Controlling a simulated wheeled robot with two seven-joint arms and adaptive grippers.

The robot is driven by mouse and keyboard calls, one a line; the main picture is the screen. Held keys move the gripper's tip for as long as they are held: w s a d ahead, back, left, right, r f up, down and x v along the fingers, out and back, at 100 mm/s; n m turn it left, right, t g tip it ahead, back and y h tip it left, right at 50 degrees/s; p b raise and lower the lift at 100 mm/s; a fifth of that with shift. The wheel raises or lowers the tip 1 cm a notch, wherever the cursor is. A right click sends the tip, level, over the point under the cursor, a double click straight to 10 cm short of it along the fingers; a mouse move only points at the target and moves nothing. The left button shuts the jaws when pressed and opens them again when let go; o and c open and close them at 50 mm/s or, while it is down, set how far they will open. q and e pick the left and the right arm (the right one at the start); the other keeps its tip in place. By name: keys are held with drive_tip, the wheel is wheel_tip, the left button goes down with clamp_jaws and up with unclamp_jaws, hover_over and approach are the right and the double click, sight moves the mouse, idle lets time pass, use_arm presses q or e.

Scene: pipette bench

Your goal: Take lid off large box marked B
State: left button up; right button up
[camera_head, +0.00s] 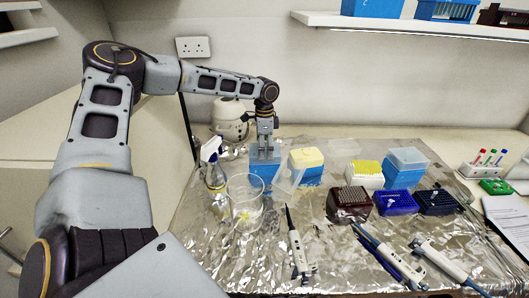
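My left gripper (264,151) points down at the blue box (265,173) at the back left of the foil-covered bench. Its fingers hide part of that box's top, and I cannot tell whether they touch it or how wide they are. To the right stand a blue box with a yellow top (306,168), a white box with yellow tips (364,174) and a blue box under a translucent pale-blue cover (407,160). No letter B is readable on any box. My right gripper is not in view.
A clear lid-like piece (291,180) is beside the blue box. Dark red (349,204), blue (396,203) and black racks, and several pipettes (298,255), fill the front right.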

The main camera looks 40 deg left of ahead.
use_arm(q)
drive_tip(key=shift+c, duration=0.4)
drive_tip(key=c, duration=0.7)
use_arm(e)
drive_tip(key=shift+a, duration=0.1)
use_arm(q)
wheel_tip(320, 180, up, 18)
drive_tip(key=shift+p, duration=0.3)
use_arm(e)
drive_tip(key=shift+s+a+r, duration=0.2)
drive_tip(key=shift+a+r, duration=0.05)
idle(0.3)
use_arm(q)
drive_tip(key=shift+p, duration=1.05)
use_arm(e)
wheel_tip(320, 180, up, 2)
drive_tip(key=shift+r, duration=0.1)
